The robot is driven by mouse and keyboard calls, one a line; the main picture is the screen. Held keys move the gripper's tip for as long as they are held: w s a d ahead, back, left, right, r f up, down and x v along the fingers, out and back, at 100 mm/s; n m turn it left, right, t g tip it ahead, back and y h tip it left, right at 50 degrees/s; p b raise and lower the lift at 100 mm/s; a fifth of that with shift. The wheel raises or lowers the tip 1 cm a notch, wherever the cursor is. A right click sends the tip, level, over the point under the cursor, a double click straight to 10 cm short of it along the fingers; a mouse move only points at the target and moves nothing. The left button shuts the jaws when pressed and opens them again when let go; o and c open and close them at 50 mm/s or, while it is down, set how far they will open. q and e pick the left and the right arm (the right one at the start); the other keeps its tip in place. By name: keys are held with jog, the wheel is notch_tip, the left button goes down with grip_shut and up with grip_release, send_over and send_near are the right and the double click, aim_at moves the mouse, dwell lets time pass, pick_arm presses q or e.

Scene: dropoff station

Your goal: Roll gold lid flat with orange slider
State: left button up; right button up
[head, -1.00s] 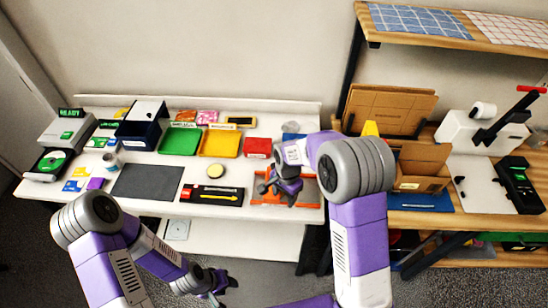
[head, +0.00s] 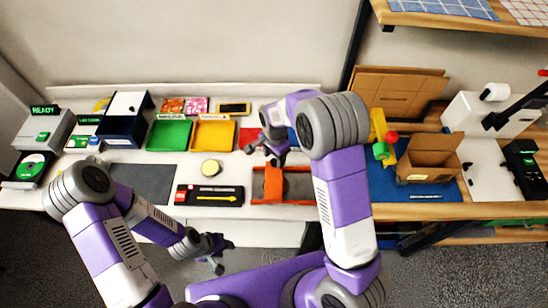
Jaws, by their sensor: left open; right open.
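The orange slider (head: 273,183) stands upright across an orange-railed frame (head: 303,201) at the right front of the white table. A small round pale-gold lid (head: 211,168) lies left of the frame, behind a black case; its surface detail is too small to tell. My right gripper (head: 266,158) is open and empty. It hangs just behind the slider, in front of the red tray, apart from the slider as far as I can see. My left gripper (head: 220,266) is open and empty, low in front of the table edge, far from both.
The black case with a yellow arrow (head: 209,195) lies left of the frame. A dark mat (head: 143,183), green tray (head: 168,135), yellow tray (head: 213,134) and partly hidden red tray (head: 248,136) are nearby. A cardboard box (head: 430,158) stands on the right bench.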

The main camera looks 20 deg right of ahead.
notch_tip(320, 180, down, 2)
jog(key=shift+w+f, duration=0.1)
jog(key=shift+w, duration=0.05)
jog(key=shift+c, duration=0.5)
grip_shut()
jog(key=shift+a, duration=0.15)
